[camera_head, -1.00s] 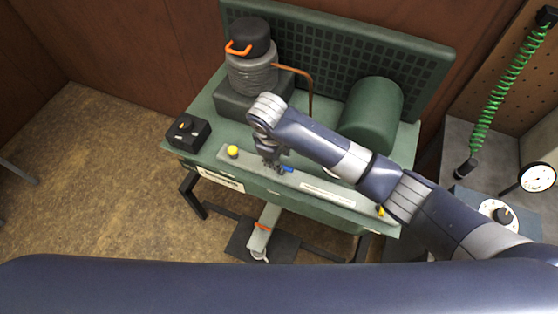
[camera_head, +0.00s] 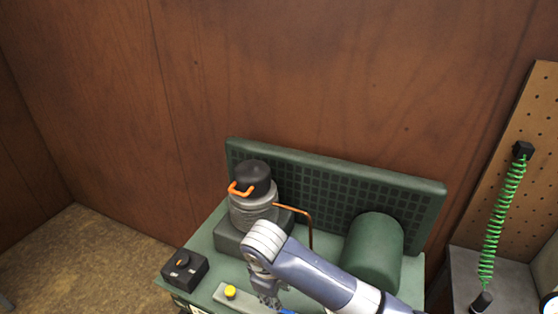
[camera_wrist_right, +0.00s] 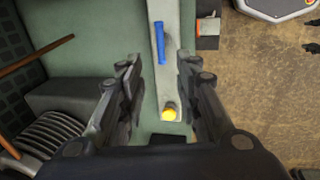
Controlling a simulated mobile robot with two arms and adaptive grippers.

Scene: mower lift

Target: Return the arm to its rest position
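My right arm comes in from the lower right in the head view, over the green machine. My right gripper (camera_head: 268,299) is low over the grey control strip (camera_head: 226,291), near the blue lever (camera_head: 286,311). In the right wrist view the two fingers of my right gripper (camera_wrist_right: 163,80) stand apart with nothing held between them. The strip, the blue lever (camera_wrist_right: 159,42) and the yellow knob (camera_wrist_right: 169,114) show beyond the fingers. I cannot tell the exact height above the strip. My left gripper is not in view.
The machine carries a ribbed grey motor with a black cap and orange handle (camera_head: 240,189), a copper pipe (camera_head: 308,228), a green tank (camera_head: 374,250) and a black switch box (camera_head: 185,269). A green coiled hose (camera_head: 498,220) hangs at right. Floor at left is clear.

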